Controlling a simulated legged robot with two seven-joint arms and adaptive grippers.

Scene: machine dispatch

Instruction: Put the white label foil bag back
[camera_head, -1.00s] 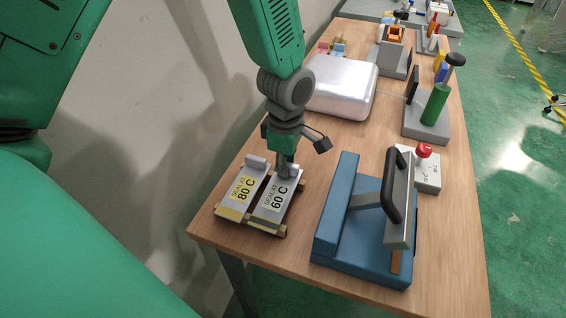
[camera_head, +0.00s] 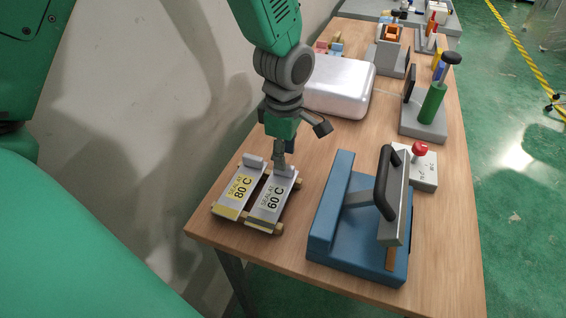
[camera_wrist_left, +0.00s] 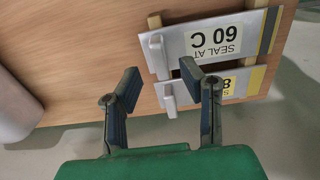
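The white label foil bag (camera_head: 271,200), marked "SEAL AT 60 C", lies flat on the small wooden rack (camera_head: 278,229) at the table's near left. It also shows in the left wrist view (camera_wrist_left: 250,32), with a grey raised tab at one end. The yellow label foil bag (camera_head: 236,190), marked 80 C, lies beside it on the same rack. My left gripper (camera_head: 280,158) is just above the tab end of the white label bag. In the left wrist view its fingers (camera_wrist_left: 160,78) are spread with nothing between them. My right gripper is not in view.
A blue sealer (camera_head: 340,245) with a black handle stands right of the rack. Behind it are a white box with a red knob (camera_head: 423,170), a green cylinder on a stand (camera_head: 434,103) and a silver case (camera_head: 340,88). The wooden table (camera_head: 455,250) has bare room along its right edge.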

